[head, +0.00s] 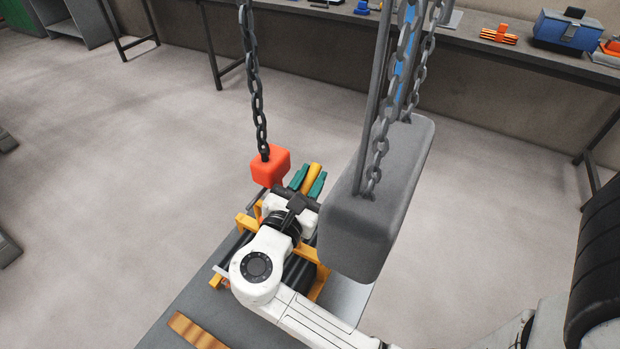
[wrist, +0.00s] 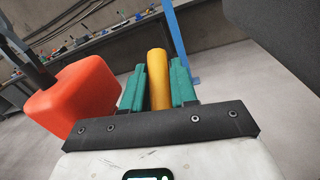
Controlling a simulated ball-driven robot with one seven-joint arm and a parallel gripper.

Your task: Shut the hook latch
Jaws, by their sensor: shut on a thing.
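My gripper (head: 309,180) has two green fingers, and they are shut on a yellow round bar (wrist: 158,80). The bar stands between the fingers and sticks out a little past their tips in the wrist view. I cannot tell whether this bar is the hook latch's handle, and no hook shows clearly. Below my wrist in the head view is a yellow frame (head: 246,225) with dark rollers or tubes, largely hidden by my white arm.
A red block (head: 270,163) hangs on a chain close to the left of my gripper; it also shows in the wrist view (wrist: 75,95). A large grey block (head: 362,225) hangs on chains close to the right. Workbenches (head: 480,45) line the back wall. Open floor lies left.

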